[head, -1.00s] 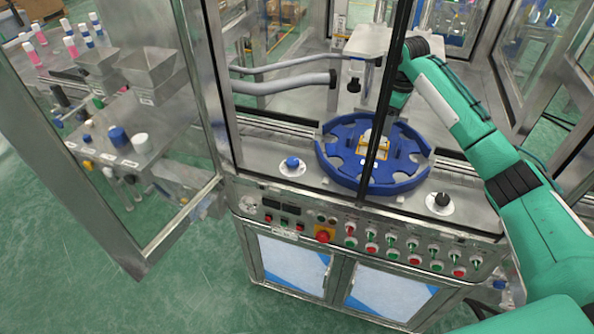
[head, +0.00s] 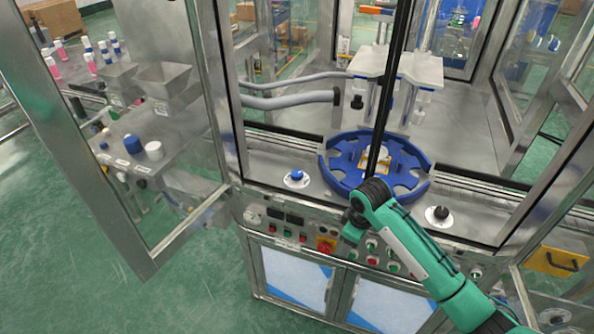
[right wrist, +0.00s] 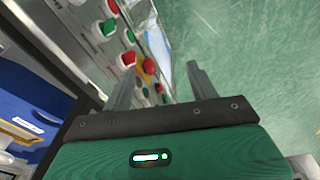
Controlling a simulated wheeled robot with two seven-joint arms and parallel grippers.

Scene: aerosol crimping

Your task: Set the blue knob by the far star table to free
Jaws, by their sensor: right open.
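The blue knob (head: 296,176) stands on a white round plate on the steel deck, left of the blue star table (head: 343,184) in the head view. Its pointer setting is too small to read. My right arm reaches in from the lower right, and its hand (head: 352,230) hangs in front of the button panel, right of and nearer than the knob. In the right wrist view my right gripper (right wrist: 165,88) is open and empty, its fingers above the panel and floor. The star table's blue edge shows at the left there. My left gripper is not in view.
A black knob (head: 438,214) sits right of the star table. The button panel (head: 283,227) with a red emergency button (head: 326,246) runs along the cabinet front. An open glass door (head: 150,150) stands at the left; a dark upright (head: 393,90) crosses before the star table.

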